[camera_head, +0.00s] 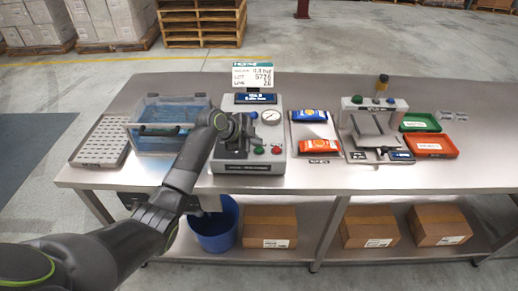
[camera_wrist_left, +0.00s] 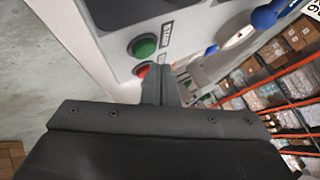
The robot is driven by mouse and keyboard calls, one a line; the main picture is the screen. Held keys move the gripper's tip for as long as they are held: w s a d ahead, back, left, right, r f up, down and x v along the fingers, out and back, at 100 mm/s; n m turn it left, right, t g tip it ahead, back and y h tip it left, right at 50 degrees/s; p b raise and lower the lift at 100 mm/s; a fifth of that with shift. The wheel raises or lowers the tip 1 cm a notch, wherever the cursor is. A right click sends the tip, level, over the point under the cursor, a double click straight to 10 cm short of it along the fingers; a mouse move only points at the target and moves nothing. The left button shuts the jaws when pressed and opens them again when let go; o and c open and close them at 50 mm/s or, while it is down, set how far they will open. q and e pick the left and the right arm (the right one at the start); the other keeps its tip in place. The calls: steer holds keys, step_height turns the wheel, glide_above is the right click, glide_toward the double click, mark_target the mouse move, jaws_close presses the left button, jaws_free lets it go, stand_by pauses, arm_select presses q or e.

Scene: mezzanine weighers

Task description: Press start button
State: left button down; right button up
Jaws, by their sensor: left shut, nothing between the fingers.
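The green start button (camera_head: 259,150) is on the front right of the grey bench machine (camera_head: 232,167), with a red button (camera_head: 276,150) to its right. In the left wrist view the green button (camera_wrist_left: 143,46) sits in a dark ring next to a label reading START. The red button (camera_wrist_left: 140,70) shows there partly, beside my fingers. My left gripper (camera_head: 247,136) is over the machine, a little behind and left of the green button, and looks apart from it. Its fingers (camera_wrist_left: 155,72) are shut and empty. My right gripper is not in view.
A clear tank (camera_head: 140,143) of blue liquid and a perforated tray (camera_head: 88,153) stand left of the machine. A tray with blue and orange packets (camera_head: 318,146), a small scale (camera_head: 372,138), and green and red trays (camera_head: 438,144) stand right.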

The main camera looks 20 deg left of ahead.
mark_target(256, 150)
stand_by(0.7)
arm_select(q)
steer(key=shift+f, duration=0.15)
steer(key=shift+f+b, duration=0.3)
steer(key=shift+f+b, duration=0.4)
steer(key=shift+f, duration=0.1)
stand_by(0.5)
steer(key=shift+r, duration=0.1)
steer(key=shift+r+p, duration=0.7)
steer(key=shift+r, duration=0.1)
step_height(256, 150, up, 5)
steer(key=p, duration=0.4)
steer(key=shift+r, duration=0.1)
